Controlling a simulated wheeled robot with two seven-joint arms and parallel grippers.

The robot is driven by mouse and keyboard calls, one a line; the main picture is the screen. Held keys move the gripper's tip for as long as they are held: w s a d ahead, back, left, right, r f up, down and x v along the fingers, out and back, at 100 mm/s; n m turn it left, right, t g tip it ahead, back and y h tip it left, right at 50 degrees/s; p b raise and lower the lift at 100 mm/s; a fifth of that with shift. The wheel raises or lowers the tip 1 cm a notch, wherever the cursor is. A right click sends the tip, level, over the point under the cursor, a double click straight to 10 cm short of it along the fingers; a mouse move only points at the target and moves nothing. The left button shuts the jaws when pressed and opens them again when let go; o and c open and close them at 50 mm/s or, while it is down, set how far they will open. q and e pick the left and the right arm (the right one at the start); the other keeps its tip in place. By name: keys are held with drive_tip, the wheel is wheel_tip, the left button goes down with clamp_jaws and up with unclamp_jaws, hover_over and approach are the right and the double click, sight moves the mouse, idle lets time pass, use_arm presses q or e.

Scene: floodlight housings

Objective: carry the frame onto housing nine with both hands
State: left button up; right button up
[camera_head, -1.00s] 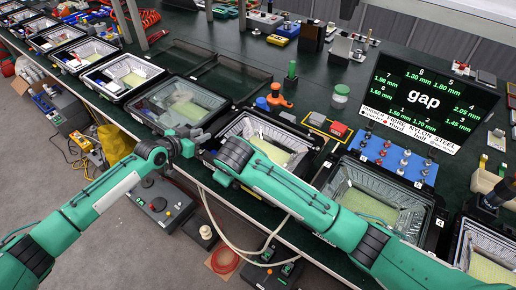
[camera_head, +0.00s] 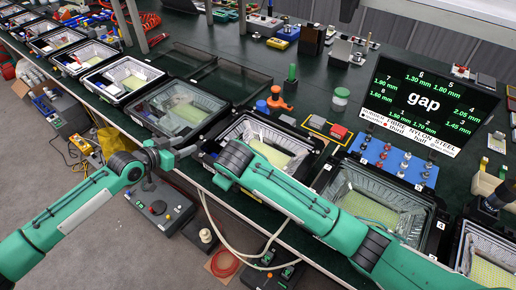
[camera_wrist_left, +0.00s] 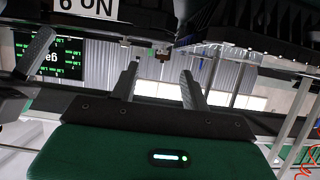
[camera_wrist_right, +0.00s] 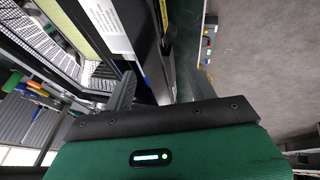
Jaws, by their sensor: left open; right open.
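In the head view, a dark-rimmed housing covered by a glass-like pane in a dark frame (camera_head: 180,106) stands left of centre on the bench. I cannot tell whether that frame is separate from the housing. My left gripper (camera_head: 172,154) is open and empty at its front edge. An uncovered housing (camera_head: 268,142) with a pale panel stands to its right. My right gripper is hidden behind its own wrist there; in the right wrist view, the right gripper (camera_wrist_right: 162,88) is open beside a dark edge with a white label. The left wrist view shows the left gripper (camera_wrist_left: 158,85) below dark fins and a cropped label.
More open housings line the bench on both sides, including one at the right (camera_head: 370,200). Flat dark frames (camera_head: 232,72) lie behind. A blue block with knobs (camera_head: 397,160), an orange tool (camera_head: 280,100) and a gap display (camera_head: 430,103) stand at the back. Floor lies in front.

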drive_tip(key=shift+r, duration=0.1)
use_arm(q)
drive_tip(key=v, duration=0.4)
drive_tip(key=shift+s+a, duration=0.1)
drive_tip(key=shift+s, duration=0.05)
use_arm(e)
drive_tip(key=v, duration=1.1)
drive_tip(key=shift+s+r, duration=0.15)
drive_tip(key=shift+r, duration=0.2)
